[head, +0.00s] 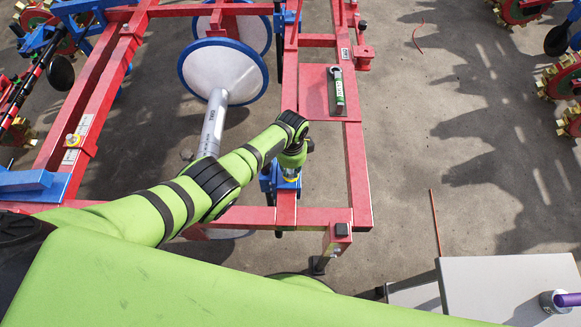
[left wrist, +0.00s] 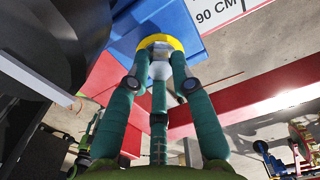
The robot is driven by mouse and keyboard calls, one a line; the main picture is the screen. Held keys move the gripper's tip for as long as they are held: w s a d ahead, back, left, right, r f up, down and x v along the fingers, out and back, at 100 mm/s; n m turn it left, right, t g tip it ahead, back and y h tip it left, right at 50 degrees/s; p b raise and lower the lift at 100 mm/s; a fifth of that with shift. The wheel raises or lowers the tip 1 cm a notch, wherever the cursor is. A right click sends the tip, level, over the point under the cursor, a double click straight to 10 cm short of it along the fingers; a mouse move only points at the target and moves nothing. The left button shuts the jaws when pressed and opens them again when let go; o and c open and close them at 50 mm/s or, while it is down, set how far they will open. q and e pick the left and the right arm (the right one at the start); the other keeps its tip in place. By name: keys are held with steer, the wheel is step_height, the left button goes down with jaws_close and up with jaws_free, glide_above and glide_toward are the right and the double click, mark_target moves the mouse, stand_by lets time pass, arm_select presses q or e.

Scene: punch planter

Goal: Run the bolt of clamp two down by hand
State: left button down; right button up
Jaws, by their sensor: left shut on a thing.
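The blue clamp (head: 268,182) sits on a red frame beam, mostly hidden under my left wrist in the head view. In the left wrist view the blue clamp (left wrist: 135,25) carries a yellow ring (left wrist: 160,42) with the pale metal bolt (left wrist: 159,70) at its middle. My left gripper (head: 291,174) points down at the clamp. In the left wrist view its teal fingers (left wrist: 158,88) are shut around the bolt, with their tips close below the ring. A "90 CM" mark shows beside the clamp. My right gripper is out of view.
The red frame (head: 358,165) surrounds the clamp. A green and black tool (head: 337,88) lies on its red plate. White discs (head: 222,72) stand at left. A grey table (head: 500,285) with a purple-handled item (head: 568,299) stands lower right. Ground at right is mostly clear.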

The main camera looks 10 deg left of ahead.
arm_select(q)
steer(key=shift+s+d+f, duration=0.1)
steer(key=shift+s+d, duration=0.1)
steer(key=shift+d, duration=0.25)
steer(key=c, duration=1.1)
jaws_free()
steer(key=shift+w, duration=0.1)
steer(key=shift+a, duration=0.1)
step_height(320, 180, up, 12)
steer(key=shift+r, duration=0.1)
step_height(320, 180, up, 11)
glide_above(293, 171)
steer(key=shift+r, duration=0.45)
